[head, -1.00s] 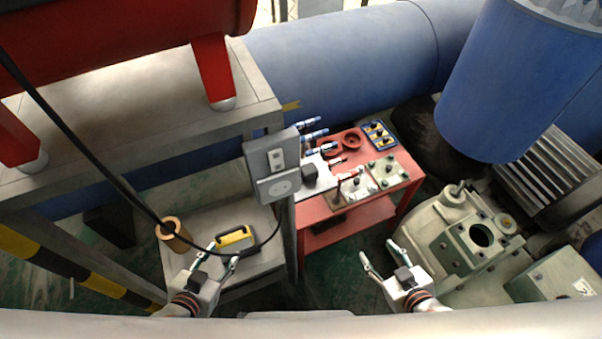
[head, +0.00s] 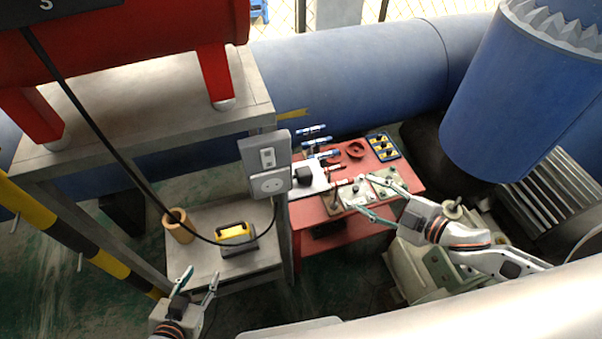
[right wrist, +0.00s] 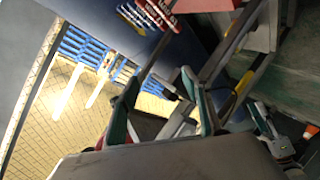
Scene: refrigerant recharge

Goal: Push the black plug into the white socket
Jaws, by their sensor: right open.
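A small black block (head: 303,177), possibly the black plug, sits on a white board on the red table behind the box. My right gripper (head: 369,193) is open over the front right of the red table, apart from the box and pointing left. Its spread fingers also show in the right wrist view (right wrist: 163,73), where a small dark piece behind them is unclear.
The red table (head: 312,217) carries blue-handled tools, a red ring and valve plates. A yellow-and-black device (head: 236,234) and a tan cylinder (head: 178,229) stand on the grey shelf (head: 205,274). A black cable (head: 103,143) hangs across the left side. Pale machinery (head: 415,272) stands below my right arm.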

